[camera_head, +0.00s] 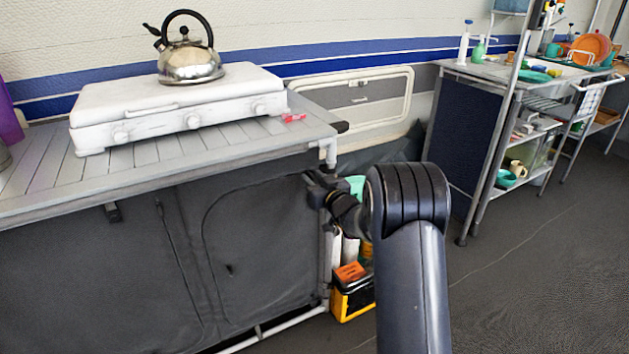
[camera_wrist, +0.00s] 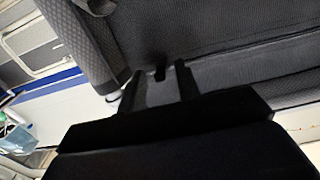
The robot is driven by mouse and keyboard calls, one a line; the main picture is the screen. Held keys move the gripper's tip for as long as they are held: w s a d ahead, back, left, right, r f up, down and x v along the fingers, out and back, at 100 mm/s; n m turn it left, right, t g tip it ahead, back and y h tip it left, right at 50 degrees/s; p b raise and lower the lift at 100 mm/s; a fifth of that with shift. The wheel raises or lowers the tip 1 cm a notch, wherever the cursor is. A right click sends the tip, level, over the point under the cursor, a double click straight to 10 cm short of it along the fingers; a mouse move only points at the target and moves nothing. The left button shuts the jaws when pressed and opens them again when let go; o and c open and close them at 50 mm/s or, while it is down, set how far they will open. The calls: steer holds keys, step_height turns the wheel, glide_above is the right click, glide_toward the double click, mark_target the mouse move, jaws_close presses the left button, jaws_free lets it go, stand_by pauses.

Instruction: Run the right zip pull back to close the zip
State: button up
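The grey fabric cupboard front (camera_head: 265,250) hangs below the slatted table top. A curved zip line (camera_head: 215,205) arches across its right part and runs toward the right edge. My gripper (camera_head: 315,188) is at that upper right edge, close to the fabric. In the wrist view, my gripper (camera_wrist: 158,84) has its two fingers apart. A small dark tab, seemingly the right zip pull (camera_wrist: 159,73), shows between the fingertips against the grey fabric, beside a seam. I cannot tell whether the fingers touch it. In the head view the pull is hidden at my gripper.
A white stove (camera_head: 180,110) with a kettle (camera_head: 190,65) stands on the table (camera_head: 240,145). A yellow and black crate (camera_head: 350,300) with bottles stands right of the cupboard, behind my arm. A metal shelf unit (camera_head: 500,90) is at right. The floor (camera_head: 530,270) at right is clear.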

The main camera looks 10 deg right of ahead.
jaws_close()
stand_by(0.6)
